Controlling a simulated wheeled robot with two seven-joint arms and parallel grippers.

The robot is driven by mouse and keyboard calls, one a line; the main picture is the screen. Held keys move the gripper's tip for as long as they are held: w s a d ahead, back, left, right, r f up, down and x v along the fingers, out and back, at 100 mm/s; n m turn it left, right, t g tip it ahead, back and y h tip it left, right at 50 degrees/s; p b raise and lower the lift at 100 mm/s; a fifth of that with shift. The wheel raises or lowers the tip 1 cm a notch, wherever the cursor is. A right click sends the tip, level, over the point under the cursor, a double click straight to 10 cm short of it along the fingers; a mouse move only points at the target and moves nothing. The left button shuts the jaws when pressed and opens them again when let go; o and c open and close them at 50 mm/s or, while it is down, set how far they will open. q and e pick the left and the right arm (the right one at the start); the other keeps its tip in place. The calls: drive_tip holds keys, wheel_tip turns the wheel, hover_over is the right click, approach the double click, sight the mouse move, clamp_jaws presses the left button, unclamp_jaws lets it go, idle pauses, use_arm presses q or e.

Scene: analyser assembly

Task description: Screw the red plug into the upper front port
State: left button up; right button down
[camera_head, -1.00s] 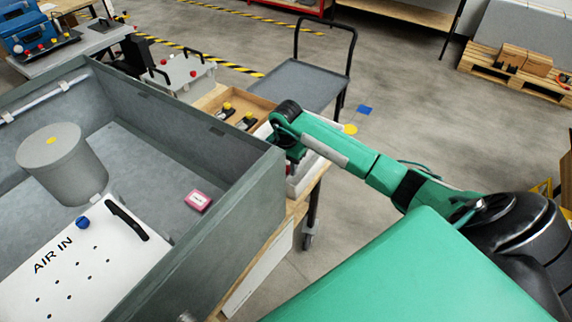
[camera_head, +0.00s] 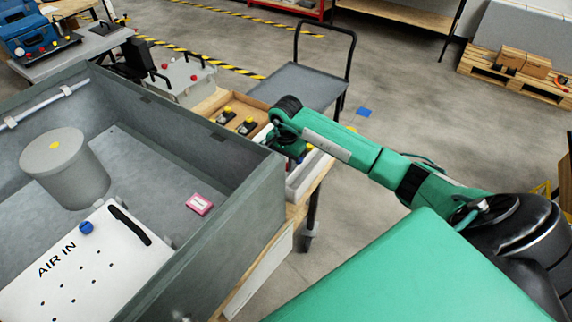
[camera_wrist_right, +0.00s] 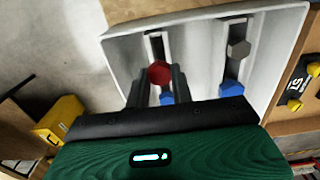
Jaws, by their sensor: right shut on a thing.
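The red plug (camera_wrist_right: 159,72) sits between the fingers of my right gripper (camera_wrist_right: 160,84), with its red hexagonal head facing the right wrist camera. The gripper is shut on it, over a slot of the white tray (camera_wrist_right: 200,60). I cannot tell whether the plug is clear of the slot. The housing holds a grey cylinder (camera_head: 66,172) and a white AIR IN panel (camera_head: 80,265). I cannot make out the upper front port. My left gripper is out of view.
A grey hexagonal plug (camera_wrist_right: 238,50) and a blue plug (camera_wrist_right: 234,88) share the tray's right slot; another blue part (camera_wrist_right: 167,98) is beside the red plug. A wooden box (camera_head: 235,110) with yellow-topped parts stands beyond. A grey trolley (camera_head: 300,85) is behind.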

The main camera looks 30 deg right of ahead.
drive_tip(key=shift+r+p, duration=0.65)
drive_tip(key=shift+r, duration=1.15)
drive_tip(key=shift+s+d, duration=0.1)
drive_tip(key=shift+s, duration=0.05)
